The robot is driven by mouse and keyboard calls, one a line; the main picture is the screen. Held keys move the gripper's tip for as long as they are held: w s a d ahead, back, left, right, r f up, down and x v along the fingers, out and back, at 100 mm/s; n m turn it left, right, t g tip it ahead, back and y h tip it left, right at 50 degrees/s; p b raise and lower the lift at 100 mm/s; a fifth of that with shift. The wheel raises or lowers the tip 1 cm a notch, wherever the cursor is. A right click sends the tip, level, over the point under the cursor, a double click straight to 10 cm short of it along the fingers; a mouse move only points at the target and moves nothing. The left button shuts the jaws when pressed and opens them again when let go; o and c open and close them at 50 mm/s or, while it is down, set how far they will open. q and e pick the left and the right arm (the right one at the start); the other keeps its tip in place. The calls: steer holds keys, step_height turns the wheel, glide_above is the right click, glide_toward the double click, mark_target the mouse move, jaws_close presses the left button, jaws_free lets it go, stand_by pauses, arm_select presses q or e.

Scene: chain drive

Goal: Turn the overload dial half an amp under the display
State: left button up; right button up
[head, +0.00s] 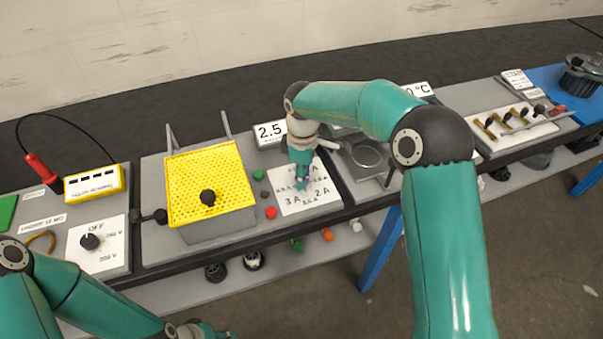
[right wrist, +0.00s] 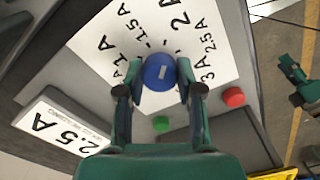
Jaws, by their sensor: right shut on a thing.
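The overload dial (right wrist: 158,74) is a blue round knob with a short white mark, on a white scale plate (head: 302,203) marked from 1 A to 3 A. The mark lies roughly in line with the 2 A label in the right wrist view; its exact setting is hard to tell. The display (right wrist: 64,127) reads 2.5 A; it also shows in the head view (head: 270,133). My right gripper (right wrist: 162,86) is shut on the dial, one finger on each side. In the head view the right gripper (head: 302,183) hides the dial. My left gripper (head: 206,331) is partly cut off at the bottom edge.
Red (head: 270,212) and green (head: 258,175) buttons sit left of the scale plate. A yellow mesh guard (head: 208,183) stands further left. A selector knob (head: 90,241) marked OFF is at the left. A metal plate with a ring (head: 367,155) lies right of the gripper.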

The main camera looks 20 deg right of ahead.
steer(key=shift+w+r, duration=0.15)
steer(key=o, duration=0.9)
steer(key=shift+o, duration=1.3)
step_height(320, 180, up, 12)
steer(key=shift+f, duration=0.2)
